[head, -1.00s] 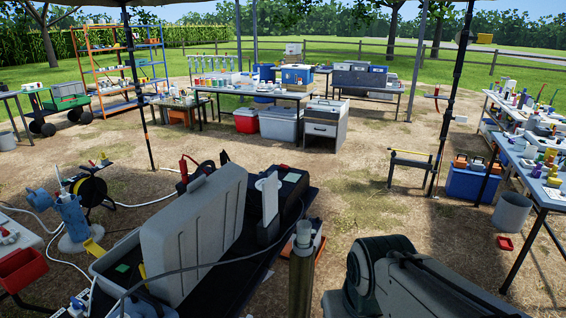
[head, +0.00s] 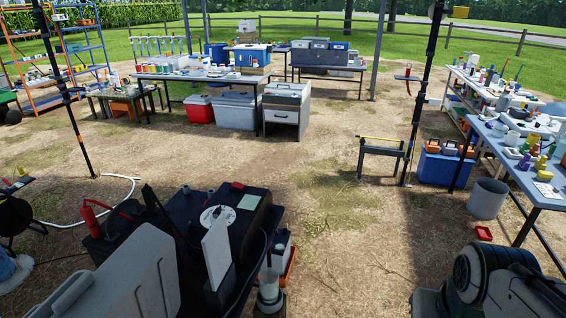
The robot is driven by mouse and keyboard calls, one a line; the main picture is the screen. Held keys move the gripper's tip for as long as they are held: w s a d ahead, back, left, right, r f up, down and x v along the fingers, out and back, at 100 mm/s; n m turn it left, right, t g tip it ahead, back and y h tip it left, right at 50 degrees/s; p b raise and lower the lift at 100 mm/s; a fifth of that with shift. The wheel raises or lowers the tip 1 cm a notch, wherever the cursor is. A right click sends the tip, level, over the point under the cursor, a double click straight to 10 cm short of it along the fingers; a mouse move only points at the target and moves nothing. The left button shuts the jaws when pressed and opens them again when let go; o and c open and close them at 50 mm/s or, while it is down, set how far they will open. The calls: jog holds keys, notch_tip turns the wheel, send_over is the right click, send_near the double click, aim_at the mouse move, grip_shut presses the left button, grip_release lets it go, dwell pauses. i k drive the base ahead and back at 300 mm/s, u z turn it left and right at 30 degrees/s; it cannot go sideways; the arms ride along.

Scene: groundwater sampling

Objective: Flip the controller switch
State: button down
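No controller switch can be made out in the head view. A grey open case lid (head: 122,285) stands upright at the bottom left and is cut off by the frame edge. Its inside is out of view. Beside it, a black unit (head: 262,212) with a white round disc (head: 217,217) and a pale green label (head: 249,202) sits on a dark table. I cannot tell which of these is the controller. A dark and grey link of my arm shows at the bottom right. My gripper is outside the frame.
Right of the dark table, open dirt ground (head: 345,240) is free. A white hose (head: 110,215) lies on the ground at left.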

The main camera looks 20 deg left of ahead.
aim_at(238, 186)
jog(key=u, duration=0.4)
jog(key=i, duration=1.05)
jog(key=u, duration=0.75)
